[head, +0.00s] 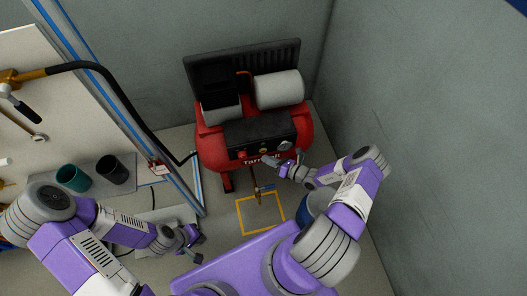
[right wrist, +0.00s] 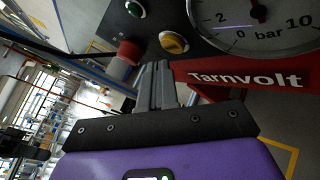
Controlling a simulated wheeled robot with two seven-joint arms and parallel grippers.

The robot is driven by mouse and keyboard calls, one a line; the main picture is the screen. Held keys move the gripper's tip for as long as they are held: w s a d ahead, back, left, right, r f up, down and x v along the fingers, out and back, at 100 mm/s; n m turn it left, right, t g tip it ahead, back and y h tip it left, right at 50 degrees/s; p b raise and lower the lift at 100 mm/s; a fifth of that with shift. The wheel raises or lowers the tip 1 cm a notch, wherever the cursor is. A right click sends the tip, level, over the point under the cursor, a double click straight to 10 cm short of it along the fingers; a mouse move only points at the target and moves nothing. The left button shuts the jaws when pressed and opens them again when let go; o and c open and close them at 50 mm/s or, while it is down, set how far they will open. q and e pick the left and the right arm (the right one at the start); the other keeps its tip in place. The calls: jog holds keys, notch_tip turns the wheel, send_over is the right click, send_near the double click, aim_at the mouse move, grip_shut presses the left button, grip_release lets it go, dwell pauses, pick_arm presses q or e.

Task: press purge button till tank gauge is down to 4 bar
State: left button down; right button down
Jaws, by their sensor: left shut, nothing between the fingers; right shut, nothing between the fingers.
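The red compressor tank (head: 212,152), lettered "Tarnvolt", carries a dark control panel (head: 260,131). In the right wrist view the panel has a green button (right wrist: 135,8), a red button (right wrist: 130,52) and a yellow button (right wrist: 174,42); no purge label is readable. The white pressure gauge (right wrist: 275,25), marked in bar, is cut off at the top. Its needle tip is out of frame, so I cannot read it. My right gripper (right wrist: 157,68) is shut, its fingertips just below the red and yellow buttons; contact is unclear. My left gripper (head: 197,248) is shut and low, away from the compressor.
A yellow floor square (head: 241,218) lies before the compressor. A blue bin (head: 311,207) is partly hidden by my right arm. A metal post (head: 150,145) and black hose (head: 125,100) stand left. Teal (head: 74,178) and black (head: 112,170) cups sit beyond. A grey wall closes the right.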

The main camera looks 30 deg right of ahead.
jog(key=shift+w, duration=0.1)
jog(key=shift+w+d, duration=0.1)
jog(key=shift+w, duration=0.25)
jog(key=shift+w+d+b, duration=0.1)
jog(key=shift+w+b, duration=0.25)
jog(key=shift+b, duration=0.1)
dwell(0.5)
dwell(0.9)
jog(key=shift+s+a+p, duration=0.2)
jog(key=shift+s+p, duration=0.2)
jog(key=shift+s, duration=0.4)
jog(key=s+p, duration=0.1)
jog(key=s, duration=0.1)
jog(key=s+a+p, duration=0.1)
jog(key=s, duration=0.2)
jog(key=shift+a, duration=0.1)
